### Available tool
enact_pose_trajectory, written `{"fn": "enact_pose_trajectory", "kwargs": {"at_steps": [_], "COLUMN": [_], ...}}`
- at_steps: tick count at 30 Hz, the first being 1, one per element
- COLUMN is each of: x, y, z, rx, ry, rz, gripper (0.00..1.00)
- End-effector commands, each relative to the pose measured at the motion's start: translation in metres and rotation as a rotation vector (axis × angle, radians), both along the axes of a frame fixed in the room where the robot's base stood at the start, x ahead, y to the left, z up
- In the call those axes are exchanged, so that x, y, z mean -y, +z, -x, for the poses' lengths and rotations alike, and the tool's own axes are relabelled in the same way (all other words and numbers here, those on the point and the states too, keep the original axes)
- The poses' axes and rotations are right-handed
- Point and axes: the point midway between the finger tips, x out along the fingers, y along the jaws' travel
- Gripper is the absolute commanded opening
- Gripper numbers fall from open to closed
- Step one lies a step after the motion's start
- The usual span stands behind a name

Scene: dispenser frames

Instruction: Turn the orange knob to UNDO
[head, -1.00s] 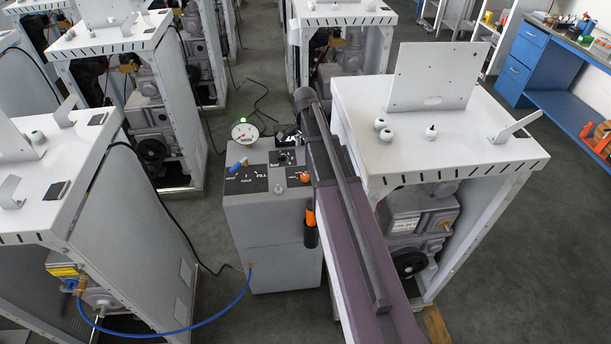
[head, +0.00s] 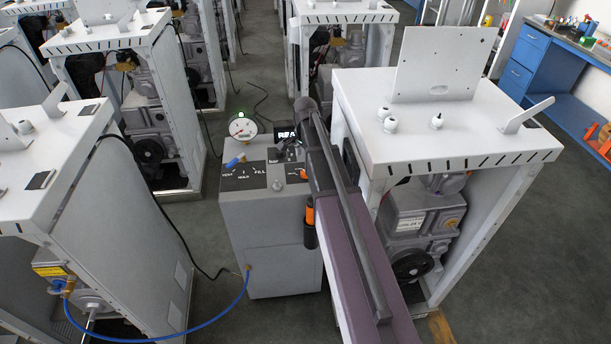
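The orange knob (head: 303,174) is on the top panel of the grey dispenser cabinet (head: 270,240), at its right side. Only a small part shows beside my arm, so its pointing direction and the UNDO mark cannot be read. My purple and grey arm reaches up from the bottom right, along the cabinet's right side.
A blue-handled valve (head: 235,161) sits on the panel's left by VENT, HOLD and FILL marks. A round gauge (head: 242,127) stands behind it. An orange-handled tool (head: 310,212) hangs on the cabinet's right side. A white frame (head: 440,130) stands close right. A blue hose crosses the floor.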

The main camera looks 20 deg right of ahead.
Motion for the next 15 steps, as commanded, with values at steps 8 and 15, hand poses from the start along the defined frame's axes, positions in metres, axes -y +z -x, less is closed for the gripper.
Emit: {"fn": "enact_pose_trajectory", "kwargs": {"at_steps": [8,15], "x": [0.000,0.000], "y": [-0.026,-0.044], "z": [0.000,0.000], "rx": [0.000,0.000], "ry": [0.000,0.000], "rz": [0.000,0.000], "gripper": [0.81,0.81]}}
